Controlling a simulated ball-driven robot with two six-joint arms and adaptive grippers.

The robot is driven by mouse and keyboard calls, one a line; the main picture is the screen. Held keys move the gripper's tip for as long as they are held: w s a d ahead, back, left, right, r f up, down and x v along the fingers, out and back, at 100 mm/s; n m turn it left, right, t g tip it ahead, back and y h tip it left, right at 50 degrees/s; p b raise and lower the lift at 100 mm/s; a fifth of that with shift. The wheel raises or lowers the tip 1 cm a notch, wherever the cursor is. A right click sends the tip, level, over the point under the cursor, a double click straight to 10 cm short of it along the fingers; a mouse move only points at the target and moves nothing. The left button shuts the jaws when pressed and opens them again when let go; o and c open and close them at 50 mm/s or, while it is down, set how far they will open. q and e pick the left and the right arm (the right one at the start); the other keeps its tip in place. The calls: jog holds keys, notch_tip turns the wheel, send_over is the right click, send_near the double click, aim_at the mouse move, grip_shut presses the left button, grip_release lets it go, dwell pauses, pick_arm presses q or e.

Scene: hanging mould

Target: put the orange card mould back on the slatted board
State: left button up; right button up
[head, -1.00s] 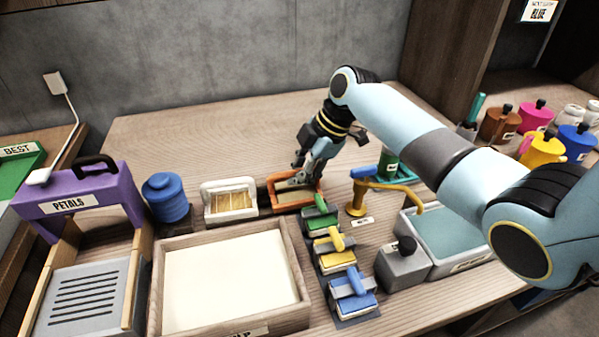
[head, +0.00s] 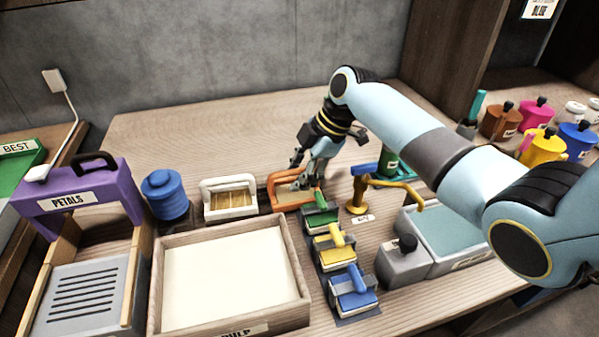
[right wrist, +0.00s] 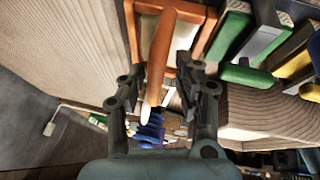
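The orange card mould (head: 279,188) lies on the table to the right of a white-framed mould. It also shows in the right wrist view, with its orange handle (right wrist: 160,55) running between my fingers. My right gripper (head: 305,182) is over the mould. In the right wrist view its fingers (right wrist: 158,82) are apart, one on each side of the handle, with narrow gaps visible. My left gripper is not in view. I cannot identify the slatted board with certainty; a grey slotted panel (head: 50,318) is at the front left.
The white-framed mould (head: 206,204) and a blue pot (head: 166,196) stand left. A pulp tray (head: 155,290) is in front. Green (head: 319,217), yellow (head: 336,246) and blue (head: 352,292) handled blocks stand close right, beside a brass tap (head: 357,193). The table behind is clear.

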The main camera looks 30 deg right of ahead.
jog(key=v, duration=1.2)
jog(key=shift+f, duration=0.1)
